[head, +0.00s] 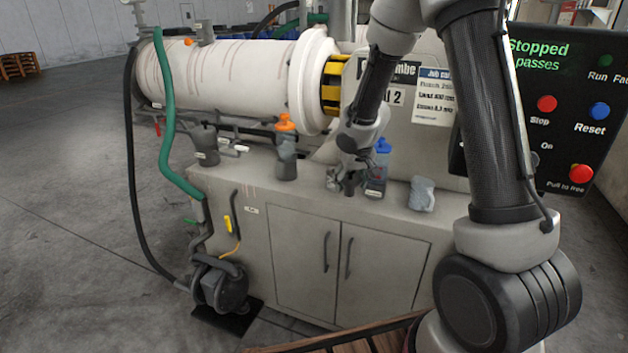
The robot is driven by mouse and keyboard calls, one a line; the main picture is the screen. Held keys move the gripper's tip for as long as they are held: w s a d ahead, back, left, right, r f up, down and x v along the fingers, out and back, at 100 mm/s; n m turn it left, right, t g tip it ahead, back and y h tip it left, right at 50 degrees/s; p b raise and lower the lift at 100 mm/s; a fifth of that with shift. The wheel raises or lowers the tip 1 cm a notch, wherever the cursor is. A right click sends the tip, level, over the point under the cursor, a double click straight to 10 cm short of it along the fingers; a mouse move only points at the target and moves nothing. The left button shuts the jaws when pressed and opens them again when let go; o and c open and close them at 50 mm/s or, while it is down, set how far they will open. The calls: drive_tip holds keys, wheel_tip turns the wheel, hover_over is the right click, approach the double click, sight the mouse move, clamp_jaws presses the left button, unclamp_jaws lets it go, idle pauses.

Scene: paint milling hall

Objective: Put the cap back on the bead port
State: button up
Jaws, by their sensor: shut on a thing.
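My gripper (350,186) is low over the top of the grey cabinet, fingers pointing down. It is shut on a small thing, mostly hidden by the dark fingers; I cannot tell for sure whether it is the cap. A short grey upright fitting (204,32) stands on top of the white mill cylinder (235,75), with a small orange piece (188,42) beside it. This fitting may be the bead port, but it is too small to tell whether it is open. My gripper is well to the right of it and lower.
A green hose (166,120) hangs at left. The control panel (550,110) reads "Stopped".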

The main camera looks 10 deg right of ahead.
drive_tip(key=shift+w+d+r, duration=0.25)
drive_tip(key=shift+w+d, duration=0.1)
drive_tip(key=shift+w, duration=0.15)
drive_tip(key=shift+w, duration=0.15)
